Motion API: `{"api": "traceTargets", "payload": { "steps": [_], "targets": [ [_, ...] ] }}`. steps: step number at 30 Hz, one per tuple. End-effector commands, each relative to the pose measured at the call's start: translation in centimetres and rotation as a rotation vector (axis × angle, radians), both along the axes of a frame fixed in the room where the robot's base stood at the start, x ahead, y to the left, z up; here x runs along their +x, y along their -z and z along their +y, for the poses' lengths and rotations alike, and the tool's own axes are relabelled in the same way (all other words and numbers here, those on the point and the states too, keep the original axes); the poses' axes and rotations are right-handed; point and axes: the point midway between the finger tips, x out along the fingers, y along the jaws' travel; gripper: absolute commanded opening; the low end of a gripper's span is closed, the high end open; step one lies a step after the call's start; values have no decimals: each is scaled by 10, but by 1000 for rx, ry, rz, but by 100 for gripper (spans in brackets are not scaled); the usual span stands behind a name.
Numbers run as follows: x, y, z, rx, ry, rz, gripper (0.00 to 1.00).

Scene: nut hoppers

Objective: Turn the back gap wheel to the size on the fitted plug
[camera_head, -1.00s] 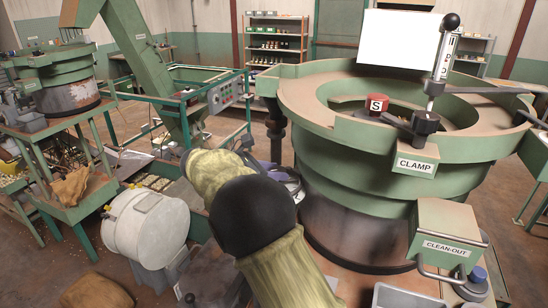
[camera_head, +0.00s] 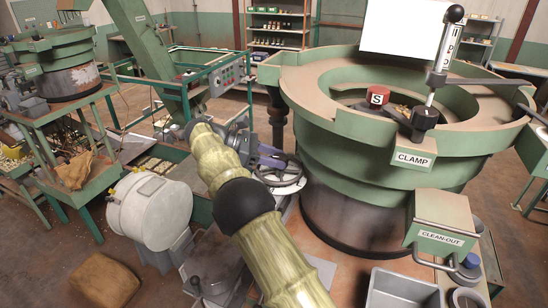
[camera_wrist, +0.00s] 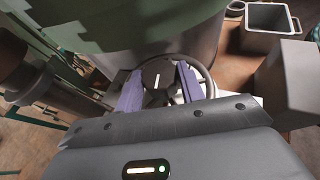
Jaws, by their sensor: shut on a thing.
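The fitted plug (camera_head: 377,97) is red with a white label reading S, and stands in the big green bowl. A spoked handwheel (camera_head: 290,187) sits low left of the bowl; I cannot confirm from its looks that it is the back gap wheel. In the wrist view its dark round hub (camera_wrist: 152,68) has a white pointer mark, and its rim curves around behind my fingers. My gripper (camera_head: 272,158) is at the wheel. Its two purple fingers in the wrist view (camera_wrist: 160,76) are shut on the hub from both sides. Any size marks around the wheel are hidden or too small to read.
The green bowl (camera_head: 330,125) stands close to the right of my gripper. A white drum (camera_head: 150,212) is at the left. A CLAMP lever (camera_head: 440,60), a CLEAN-OUT box (camera_head: 445,215) and a grey bin (camera_head: 398,288) are at the right.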

Motion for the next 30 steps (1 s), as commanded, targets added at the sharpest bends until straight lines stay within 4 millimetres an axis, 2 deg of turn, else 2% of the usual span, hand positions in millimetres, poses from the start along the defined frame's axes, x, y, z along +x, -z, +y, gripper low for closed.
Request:
{"api": "traceTargets", "payload": {
  "steps": [12,13,16,30],
  "targets": [
    [0,-1,-1,-1,7,-1,16],
    [0,-1,-1,-1,7,-1,40],
    [0,0,-1,-1,7,-1,60],
    [-1,0,0,-1,-12,0,60]
  ]
}}
